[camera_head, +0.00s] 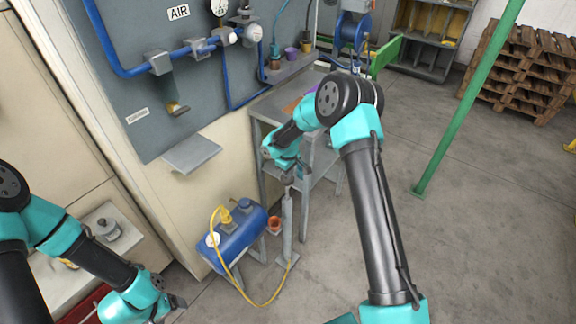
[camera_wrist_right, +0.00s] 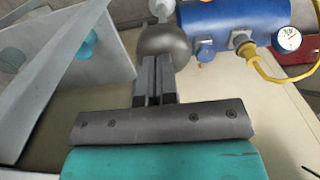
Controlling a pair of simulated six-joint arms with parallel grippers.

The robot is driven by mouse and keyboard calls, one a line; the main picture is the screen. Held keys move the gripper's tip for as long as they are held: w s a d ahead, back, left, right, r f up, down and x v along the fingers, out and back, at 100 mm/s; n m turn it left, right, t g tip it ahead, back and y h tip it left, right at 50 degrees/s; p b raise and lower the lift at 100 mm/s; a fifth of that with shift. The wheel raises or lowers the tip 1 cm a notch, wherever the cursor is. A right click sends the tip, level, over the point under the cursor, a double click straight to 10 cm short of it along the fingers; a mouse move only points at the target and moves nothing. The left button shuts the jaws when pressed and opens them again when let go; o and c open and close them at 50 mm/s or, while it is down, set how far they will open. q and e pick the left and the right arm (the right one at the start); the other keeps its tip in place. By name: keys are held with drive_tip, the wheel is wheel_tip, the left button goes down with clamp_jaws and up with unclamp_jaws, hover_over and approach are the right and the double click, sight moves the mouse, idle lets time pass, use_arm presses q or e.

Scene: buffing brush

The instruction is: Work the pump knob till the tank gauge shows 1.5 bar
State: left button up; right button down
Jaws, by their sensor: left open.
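The pump (camera_head: 288,225) is a grey upright cylinder right of the blue tank (camera_head: 240,232). My right gripper (camera_head: 288,178) is above the pump. In the right wrist view its two fingers (camera_wrist_right: 154,80) are close together, with a thin gap, and their tips meet the near side of the dark round pump knob (camera_wrist_right: 165,42). The knob does not sit between them. The white tank gauge (camera_wrist_right: 288,38) shows at the right of that view and also in the head view (camera_head: 213,240); its reading is too small to tell. My left gripper (camera_head: 178,303) is open and empty at the lower left.
A yellow hose (camera_head: 240,285) runs from the tank to the pump's foot. A grey metal table (camera_head: 310,160) stands behind the pump. A green post (camera_head: 460,110) and wooden pallets (camera_head: 520,75) are at the right. The floor between is clear.

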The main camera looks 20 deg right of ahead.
wheel_tip(320, 180, down, 5)
drive_tip(key=shift+s+f, duration=0.1)
drive_tip(key=shift+s, duration=0.05)
idle(0.4)
wheel_tip(320, 180, up, 15)
drive_tip(key=shift+f, duration=0.2)
idle(1.7)
drive_tip(key=shift+r, duration=0.1)
wheel_tip(320, 180, up, 9)
hover_over(288, 181)
drive_tip(key=w, duration=0.3)
drive_tip(key=shift+s+d, duration=0.2)
